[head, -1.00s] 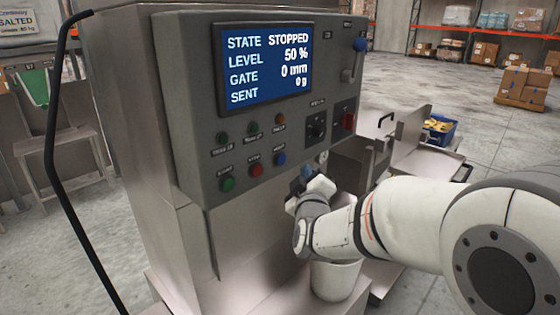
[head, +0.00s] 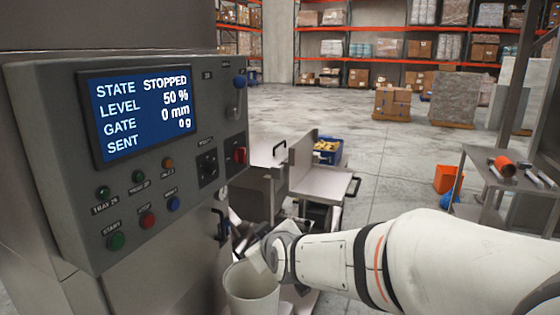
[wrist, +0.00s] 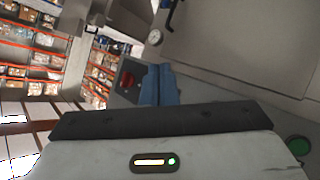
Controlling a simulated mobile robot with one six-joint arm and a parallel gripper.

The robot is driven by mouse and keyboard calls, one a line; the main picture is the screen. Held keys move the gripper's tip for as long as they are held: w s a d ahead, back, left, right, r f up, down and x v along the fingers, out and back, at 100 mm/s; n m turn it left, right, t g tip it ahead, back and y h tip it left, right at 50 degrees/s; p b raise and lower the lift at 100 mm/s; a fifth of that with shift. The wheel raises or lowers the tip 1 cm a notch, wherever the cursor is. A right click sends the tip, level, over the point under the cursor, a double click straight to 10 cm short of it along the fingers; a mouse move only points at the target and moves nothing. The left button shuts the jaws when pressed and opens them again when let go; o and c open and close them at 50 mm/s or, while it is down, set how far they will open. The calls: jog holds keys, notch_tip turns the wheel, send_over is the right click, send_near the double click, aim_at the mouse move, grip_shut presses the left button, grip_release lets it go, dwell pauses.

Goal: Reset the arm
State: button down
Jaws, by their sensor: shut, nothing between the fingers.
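My white arm reaches in from the right in the head view. Its wrist and gripper (head: 258,247) are just above and beside the white bucket (head: 252,292), below the control panel (head: 55,160); the fingertips are hard to make out there. In the wrist view the blue fingers (wrist: 158,84) are together with nothing between them. The screen (head: 140,112) reads STATE STOPPED, LEVEL 50 %, GATE 0 mm, SENT 0 g.
Metal trays (head: 325,180) and a blue crate (head: 328,148) stand beyond. A metal table (head: 500,175) and an orange bin (head: 447,179) are at right. Open floor lies between.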

jog(key=s+d+f+m+g+h, duration=0.2)
jog(key=s+d+f+m+g, duration=0.1)
jog(key=s+d, duration=0.6)
jog(key=s+d+f+m+g+h, duration=0.2)
jog(key=s+d+m+g, duration=0.3)
jog(key=s+d, duration=0.5)
jog(key=s+f+m, duration=0.1)
jog(key=s, duration=0.2)
jog(key=shift+s+d+f+g+h, duration=0.15)
jog(key=shift+s+d+g+h, duration=0.15)
jog(key=shift+s+g, duration=0.1)
jog(key=shift+w, duration=0.1)
